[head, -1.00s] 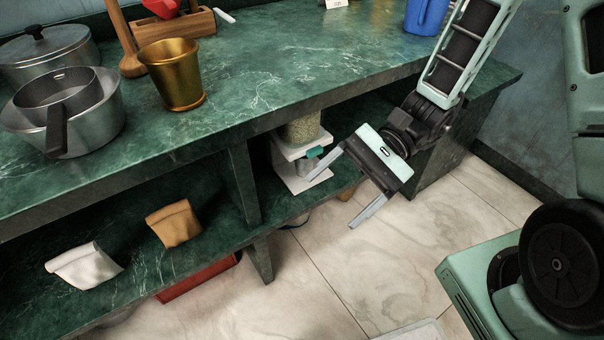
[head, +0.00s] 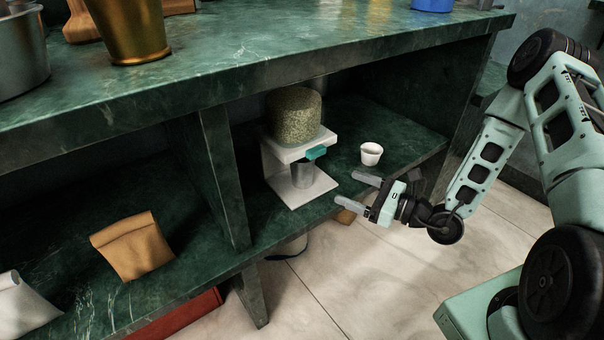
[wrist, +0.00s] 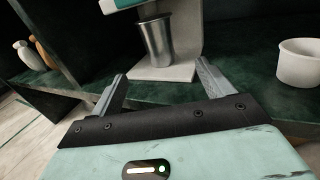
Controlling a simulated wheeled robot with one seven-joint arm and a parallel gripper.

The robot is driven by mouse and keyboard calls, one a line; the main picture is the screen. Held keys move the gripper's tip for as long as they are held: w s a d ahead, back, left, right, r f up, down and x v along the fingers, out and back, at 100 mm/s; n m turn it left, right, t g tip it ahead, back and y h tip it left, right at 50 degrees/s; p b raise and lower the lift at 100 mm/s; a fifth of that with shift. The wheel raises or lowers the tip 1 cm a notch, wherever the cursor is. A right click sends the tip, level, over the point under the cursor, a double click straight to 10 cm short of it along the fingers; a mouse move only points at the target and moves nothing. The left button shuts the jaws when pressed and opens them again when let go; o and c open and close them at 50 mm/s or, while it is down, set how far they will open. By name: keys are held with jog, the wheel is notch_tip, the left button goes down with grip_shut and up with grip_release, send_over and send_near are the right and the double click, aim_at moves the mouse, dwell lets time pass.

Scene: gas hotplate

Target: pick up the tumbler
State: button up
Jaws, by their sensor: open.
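The tumbler (head: 303,174) is a small grey metal cup. It stands upright on the white base of a dispenser (head: 298,189), under its teal spout, on the lower shelf. In the wrist view the tumbler (wrist: 157,41) shows beyond the fingertips, roughly midway between them, with its top close under the teal part. My gripper (head: 345,188) is open and empty, to the right of the tumbler and apart from it, with its fingers pointing toward the dispenser. In the wrist view my gripper (wrist: 160,78) has its two fingers spread at the shelf's front edge.
A white cup (head: 371,154) stands on the shelf right of the dispenser. The dispenser's grain-filled hopper (head: 295,115) rises above the spout, under the green countertop (head: 250,65). A shelf divider (head: 222,175) stands to the left. A tan bag (head: 133,246) lies on the left shelf.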

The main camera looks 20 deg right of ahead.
aim_at(312, 175)
jog(key=b+x, duration=0.2)
jog(key=x, duration=0.4)
jog(key=shift+w+a, duration=0.25)
jog(key=shift+w, duration=0.05)
jog(key=b+x, duration=0.2)
jog(key=x, duration=0.1)
jog(key=b+x, duration=0.1)
jog(key=shift+w+a+f, duration=0.15)
jog(key=shift+a+f, duration=0.1)
jog(key=shift+f, duration=0.05)
jog(key=shift+w+a+r, duration=0.15)
jog(key=shift+w+a, duration=0.1)
jog(key=shift+w, duration=0.05)
jog(key=c, duration=1.2)
